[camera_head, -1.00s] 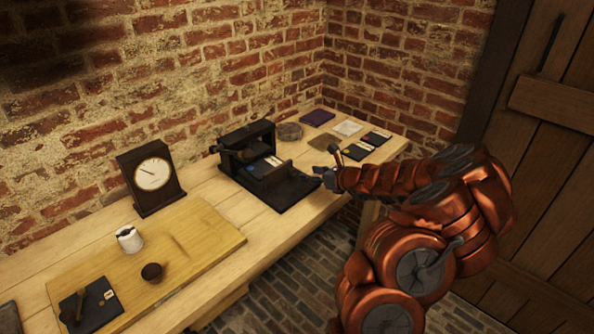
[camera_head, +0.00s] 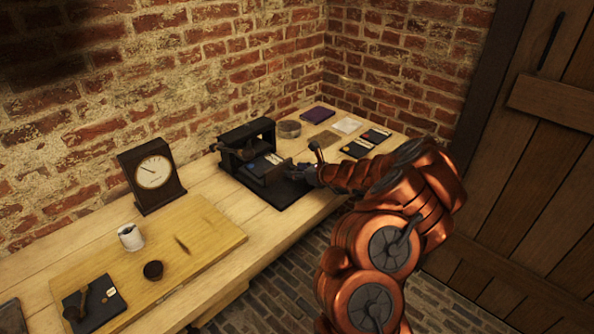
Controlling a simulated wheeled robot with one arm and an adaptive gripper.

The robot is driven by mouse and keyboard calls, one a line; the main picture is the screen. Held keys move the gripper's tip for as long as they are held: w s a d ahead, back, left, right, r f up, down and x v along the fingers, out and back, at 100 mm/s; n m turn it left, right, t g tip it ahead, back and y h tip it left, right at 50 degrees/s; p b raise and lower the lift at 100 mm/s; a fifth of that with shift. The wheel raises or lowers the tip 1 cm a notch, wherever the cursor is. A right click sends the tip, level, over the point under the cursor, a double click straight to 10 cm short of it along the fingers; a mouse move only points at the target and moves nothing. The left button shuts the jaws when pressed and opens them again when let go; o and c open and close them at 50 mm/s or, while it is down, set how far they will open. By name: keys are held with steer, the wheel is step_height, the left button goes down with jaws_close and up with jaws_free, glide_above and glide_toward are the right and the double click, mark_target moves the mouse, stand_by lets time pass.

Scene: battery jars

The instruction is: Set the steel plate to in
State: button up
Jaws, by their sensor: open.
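A black press-like device (camera_head: 248,148) stands toward the back of the bench on a dark base. A flat dark plate with small pale, blue and yellow marks (camera_head: 262,168) sits in its front opening. I cannot tell for sure whether this is the steel plate. My gripper (camera_head: 295,170) is open at the right side of the device, close to the plate's right end. Whether its fingers touch anything is too small to tell, and my wrist hides part of the base.
A dark clock (camera_head: 153,174), a white mug (camera_head: 130,237) and a small dark cup (camera_head: 153,271) stand to the left.

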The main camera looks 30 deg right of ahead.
steer(key=shift+c, duration=0.4)
jaws_close()
